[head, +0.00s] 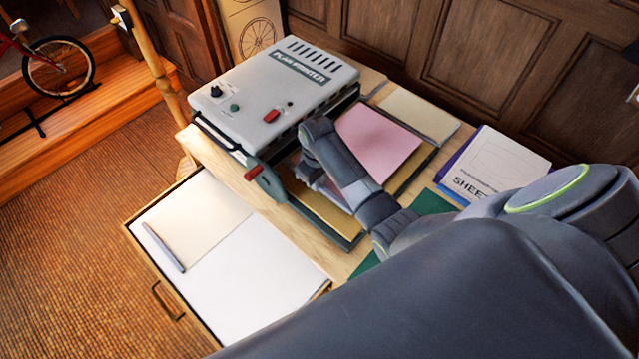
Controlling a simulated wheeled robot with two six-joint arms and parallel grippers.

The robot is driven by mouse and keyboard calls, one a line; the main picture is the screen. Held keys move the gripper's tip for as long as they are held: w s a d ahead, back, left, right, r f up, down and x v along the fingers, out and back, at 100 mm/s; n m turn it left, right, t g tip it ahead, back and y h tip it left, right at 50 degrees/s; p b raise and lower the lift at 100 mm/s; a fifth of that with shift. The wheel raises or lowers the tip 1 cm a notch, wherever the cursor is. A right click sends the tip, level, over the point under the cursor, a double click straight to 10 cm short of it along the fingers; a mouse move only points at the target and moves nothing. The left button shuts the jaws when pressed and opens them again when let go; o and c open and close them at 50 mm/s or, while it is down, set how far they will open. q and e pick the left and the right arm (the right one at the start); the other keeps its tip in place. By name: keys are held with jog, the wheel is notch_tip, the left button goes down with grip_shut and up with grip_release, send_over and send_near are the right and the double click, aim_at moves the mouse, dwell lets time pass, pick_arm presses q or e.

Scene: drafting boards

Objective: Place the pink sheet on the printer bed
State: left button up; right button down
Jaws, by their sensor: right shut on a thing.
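The pink sheet (380,142) shows to the right of my right arm, over the dark-rimmed tray beside the printer (270,90). My arm covers its left part. My right gripper (314,182) is low in front of the printer at the sheet's near left side. It appears shut on the pink sheet, though its fingertips are mostly hidden. The printer bed (340,240), a frame with a dark rim, extends in front of the grey printer body. I cannot tell whether the sheet touches the bed. My left gripper is not in view.
A cream sheet (420,115) and a white-and-purple sheet pack (492,166) lie on the right of the desk. An open drawer (245,275) with pale sheets and a grey rod (164,247) juts out at front. A red lever (254,173) stands at the printer's near corner.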

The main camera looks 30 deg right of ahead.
jog(key=shift+f, duration=1.9)
jog(key=c, duration=1.4)
grip_release()
jog(key=shift+c, duration=0.2)
notch_tip(320, 180, up, 12)
